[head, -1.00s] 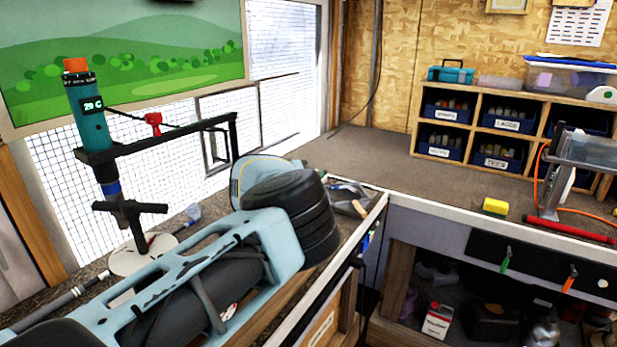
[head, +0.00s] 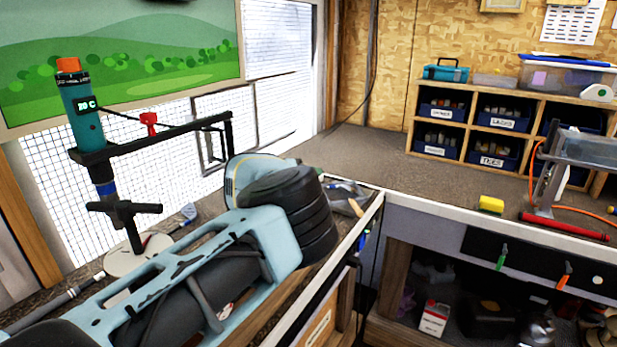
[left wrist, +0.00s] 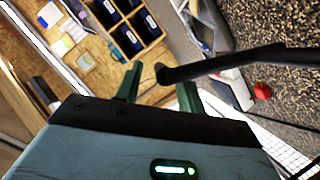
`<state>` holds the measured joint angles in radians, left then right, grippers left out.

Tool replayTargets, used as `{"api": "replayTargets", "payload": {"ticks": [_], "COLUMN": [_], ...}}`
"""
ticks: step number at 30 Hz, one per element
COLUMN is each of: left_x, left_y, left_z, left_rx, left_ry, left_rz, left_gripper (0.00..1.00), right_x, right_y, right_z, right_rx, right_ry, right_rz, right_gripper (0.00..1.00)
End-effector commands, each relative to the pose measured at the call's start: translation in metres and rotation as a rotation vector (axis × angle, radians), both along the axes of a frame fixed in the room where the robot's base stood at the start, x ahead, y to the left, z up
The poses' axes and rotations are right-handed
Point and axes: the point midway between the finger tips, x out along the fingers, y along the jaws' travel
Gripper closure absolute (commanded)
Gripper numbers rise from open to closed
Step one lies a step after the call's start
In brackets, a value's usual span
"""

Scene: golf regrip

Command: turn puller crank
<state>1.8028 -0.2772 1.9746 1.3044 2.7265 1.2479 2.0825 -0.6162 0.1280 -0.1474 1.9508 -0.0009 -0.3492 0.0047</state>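The puller is a teal upright cylinder (head: 83,118) with an orange cap and a small display, in the head view at left. Its black crank arm (head: 165,133) reaches right from the body, and a handle (head: 231,135) hangs down at its far end. In the left wrist view my left gripper (left wrist: 158,88) has two green fingers spread apart. A black rod, apparently the crank handle (left wrist: 215,67), crosses one finger, its end between them. My right gripper is not in view.
A black T-handle (head: 125,208) sits low on the puller's post, above a pale round base (head: 138,254). A red clip (head: 149,122) is behind the crank arm.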

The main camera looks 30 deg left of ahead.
Motion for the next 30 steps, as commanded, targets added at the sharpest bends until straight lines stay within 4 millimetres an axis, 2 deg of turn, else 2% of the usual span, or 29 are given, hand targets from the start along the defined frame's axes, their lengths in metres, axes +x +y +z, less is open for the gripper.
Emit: {"api": "replayTargets", "payload": {"ticks": [15,27,28,30], "left_x": [-0.057,-0.064,-0.064,-0.064], "left_y": [0.02,0.022,0.022,0.022], "left_z": [0.019,0.021,0.021,0.021], "left_rx": [0.0,0.0,0.0,0.0], "left_ry": [-0.001,-0.001,-0.001,-0.001], "left_rz": [0.0,-0.002,-0.002,-0.002], "left_gripper": [0.61,0.61,0.61,0.61], "right_x": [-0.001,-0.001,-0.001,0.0], "right_y": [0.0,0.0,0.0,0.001], "right_z": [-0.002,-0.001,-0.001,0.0], "right_rx": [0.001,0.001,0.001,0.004], "right_ry": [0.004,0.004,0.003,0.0], "right_rz": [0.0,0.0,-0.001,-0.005], "right_gripper": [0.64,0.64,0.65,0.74]}}
